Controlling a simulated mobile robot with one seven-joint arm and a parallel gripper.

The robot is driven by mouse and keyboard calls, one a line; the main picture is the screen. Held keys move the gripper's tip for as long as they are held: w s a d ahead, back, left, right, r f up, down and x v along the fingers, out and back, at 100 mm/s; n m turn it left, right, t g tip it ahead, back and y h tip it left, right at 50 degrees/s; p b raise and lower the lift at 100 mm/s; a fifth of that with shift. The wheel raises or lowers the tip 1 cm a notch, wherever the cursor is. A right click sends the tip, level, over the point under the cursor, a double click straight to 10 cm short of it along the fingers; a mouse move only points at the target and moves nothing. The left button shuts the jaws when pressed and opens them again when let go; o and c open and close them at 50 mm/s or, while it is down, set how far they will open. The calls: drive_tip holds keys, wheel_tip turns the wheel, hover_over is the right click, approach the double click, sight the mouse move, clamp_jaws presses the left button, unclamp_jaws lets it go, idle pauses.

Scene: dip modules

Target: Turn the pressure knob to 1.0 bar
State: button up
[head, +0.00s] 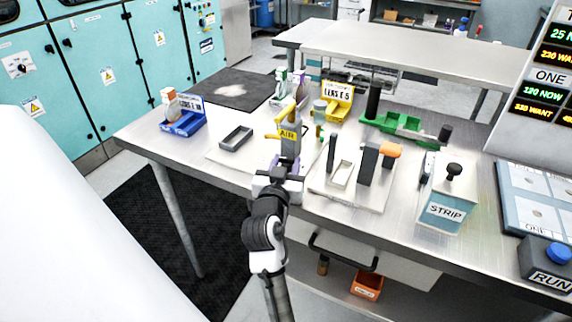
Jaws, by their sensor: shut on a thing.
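The air unit (289,144) stands on the table in front of my gripper, with a yellow label reading AIR. It has a grey upright body and a yellow part at its left. My gripper (287,167) is at the near, lower side of this unit, closed on its pressure knob. The knob itself is hidden by the gripper, so its angle cannot be told. No gauge reading can be made out.
A dark tray (236,138) lies to the left, and a blue LENS bin (184,126) beyond it. Right of my gripper is a pale fixture plate (347,190) with upright posts. A STRIP box (447,197) stands further right. A yellow bin (338,101) is behind.

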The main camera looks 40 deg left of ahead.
drive_tip(key=m+h+b, duration=0.1)
drive_tip(key=m+t+h+b, duration=0.1)
drive_tip(key=h, duration=0.1)
drive_tip(key=m+h+b, duration=0.1)
drive_tip(key=shift+s+a+f+t, duration=0.1)
drive_tip(key=shift+a+f+t, duration=0.1)
drive_tip(key=shift+a+t, duration=0.15)
drive_tip(key=shift+r+m+t+h+b, duration=0.15)
drive_tip(key=shift+m+h+b, duration=0.45)
drive_tip(key=shift+h, duration=0.5)
drive_tip(key=shift+r+m+t+h+b, duration=0.1)
drive_tip(key=shift+m+h+b, duration=0.5)
drive_tip(key=shift+h, duration=0.5)
drive_tip(key=shift+d, duration=0.1)
drive_tip(key=o, duration=0.7)
drive_tip(key=s+b, duration=0.2)
drive_tip(key=s, duration=1.1)
drive_tip(key=shift+s+b, duration=0.3)
drive_tip(key=shift+s, duration=0.1)
